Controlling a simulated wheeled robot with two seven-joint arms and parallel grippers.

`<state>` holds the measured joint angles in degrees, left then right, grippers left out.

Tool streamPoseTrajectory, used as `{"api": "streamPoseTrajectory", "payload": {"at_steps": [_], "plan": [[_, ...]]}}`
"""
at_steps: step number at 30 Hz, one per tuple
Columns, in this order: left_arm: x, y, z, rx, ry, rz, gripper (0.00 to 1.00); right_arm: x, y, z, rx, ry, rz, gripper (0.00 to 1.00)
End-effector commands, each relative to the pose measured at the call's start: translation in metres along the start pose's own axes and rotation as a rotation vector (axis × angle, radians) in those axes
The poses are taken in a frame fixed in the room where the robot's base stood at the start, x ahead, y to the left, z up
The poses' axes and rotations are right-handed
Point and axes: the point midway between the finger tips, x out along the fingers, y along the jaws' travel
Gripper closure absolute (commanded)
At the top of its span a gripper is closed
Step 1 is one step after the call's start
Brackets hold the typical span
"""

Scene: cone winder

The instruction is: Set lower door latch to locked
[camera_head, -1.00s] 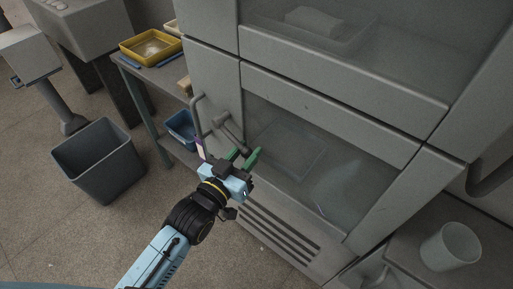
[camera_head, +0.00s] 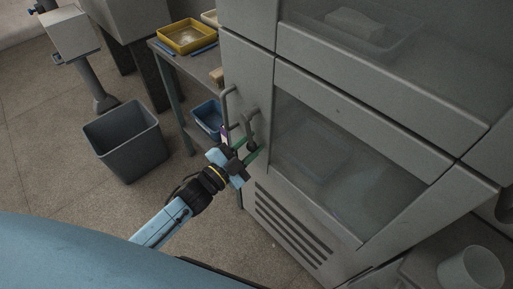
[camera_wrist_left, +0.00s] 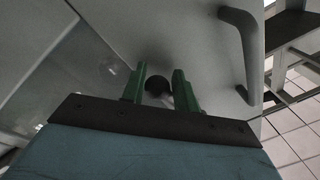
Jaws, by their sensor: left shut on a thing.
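The lower door latch (camera_head: 251,131) is a short grey lever on the left side of the lower cabinet door (camera_head: 345,123), just right of the bar handle (camera_head: 229,106). My left gripper (camera_head: 246,151) has its green fingers at the latch's lower end. In the left wrist view, the fingers (camera_wrist_left: 160,95) sit on either side of the latch, whose dark round end (camera_wrist_left: 157,86) shows between them. The gripper is shut on the latch; the exact contact is partly hidden. My right gripper is in neither view.
The curved bar handle is close beside the fingers in the left wrist view (camera_wrist_left: 245,50). A grey bin (camera_head: 126,140) stands on the floor at left. A shelf table holds a yellow tray (camera_head: 187,50) and a blue bin (camera_head: 208,117). A white cup (camera_head: 470,268) is at lower right.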

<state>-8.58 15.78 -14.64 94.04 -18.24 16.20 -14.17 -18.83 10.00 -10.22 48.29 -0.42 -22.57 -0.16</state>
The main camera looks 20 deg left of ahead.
Motion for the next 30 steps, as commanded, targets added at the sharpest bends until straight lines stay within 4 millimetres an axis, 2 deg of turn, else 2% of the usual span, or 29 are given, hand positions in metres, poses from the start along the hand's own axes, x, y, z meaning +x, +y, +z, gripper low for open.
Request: {"api": "streamPoseTrajectory", "payload": {"at_steps": [1, 12, 28, 29, 30], "plan": [[0.004, -0.009, -0.003, 0.039, 0.023, -0.013, 1.00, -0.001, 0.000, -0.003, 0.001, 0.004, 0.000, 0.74], [0.004, -0.017, 0.006, 0.189, 0.041, -0.006, 1.00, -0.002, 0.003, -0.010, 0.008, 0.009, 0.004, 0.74], [0.005, -0.018, 0.007, 0.215, 0.044, -0.005, 1.00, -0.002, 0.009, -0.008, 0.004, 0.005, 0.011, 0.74], [0.005, -0.018, 0.007, 0.215, 0.044, -0.005, 0.69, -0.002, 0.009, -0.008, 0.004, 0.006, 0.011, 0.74], [0.005, -0.018, 0.007, 0.214, 0.044, -0.005, 0.64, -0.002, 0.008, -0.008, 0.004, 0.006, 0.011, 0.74]]}}
